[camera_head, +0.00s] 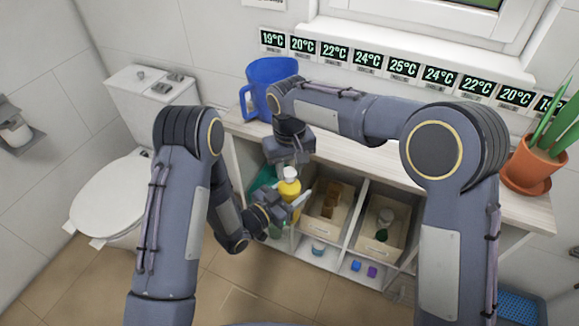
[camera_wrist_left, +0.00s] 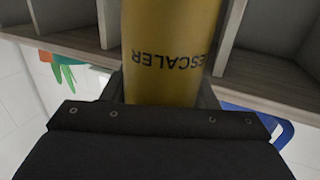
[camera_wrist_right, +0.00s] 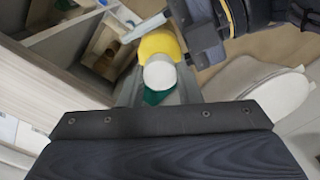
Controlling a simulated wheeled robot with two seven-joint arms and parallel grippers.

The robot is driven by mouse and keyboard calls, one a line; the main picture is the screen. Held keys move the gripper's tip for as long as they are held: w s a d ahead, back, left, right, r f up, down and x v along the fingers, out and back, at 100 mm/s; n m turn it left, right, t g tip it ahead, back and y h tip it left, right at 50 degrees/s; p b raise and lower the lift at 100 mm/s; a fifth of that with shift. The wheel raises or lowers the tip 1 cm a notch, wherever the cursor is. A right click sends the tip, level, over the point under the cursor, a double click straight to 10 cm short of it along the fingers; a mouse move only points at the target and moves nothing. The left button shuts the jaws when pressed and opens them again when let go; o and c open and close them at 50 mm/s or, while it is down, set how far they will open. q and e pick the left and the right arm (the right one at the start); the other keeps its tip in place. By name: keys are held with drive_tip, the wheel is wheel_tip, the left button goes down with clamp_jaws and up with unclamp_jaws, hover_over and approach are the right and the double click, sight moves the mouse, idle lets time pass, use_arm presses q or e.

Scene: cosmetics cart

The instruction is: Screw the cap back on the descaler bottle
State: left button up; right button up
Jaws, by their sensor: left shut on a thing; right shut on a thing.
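The yellow descaler bottle (camera_head: 289,188) is in front of the cart's left compartment in the head view. My left gripper (camera_head: 287,207) is shut around its body. The left wrist view shows the yellow body (camera_wrist_left: 165,45) close up, its label upside down. The white cap (camera_head: 290,173) is at the bottle's top. My right gripper (camera_head: 290,158) comes down from above and is shut on the cap. In the right wrist view, the cap (camera_wrist_right: 159,75) sits between the fingers, over the yellow bottle (camera_wrist_right: 160,43). Whether the threads are engaged cannot be seen.
A blue pitcher (camera_head: 265,85) and a potted plant (camera_head: 532,168) stand on the cart top (camera_head: 400,178). The cart's compartments hold boxes (camera_head: 323,225) (camera_head: 378,238) and small items. A green object (camera_head: 262,178) is behind the bottle. A toilet (camera_head: 120,195) stands at left.

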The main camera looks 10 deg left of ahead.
drive_tip(key=shift+f, duration=0.45)
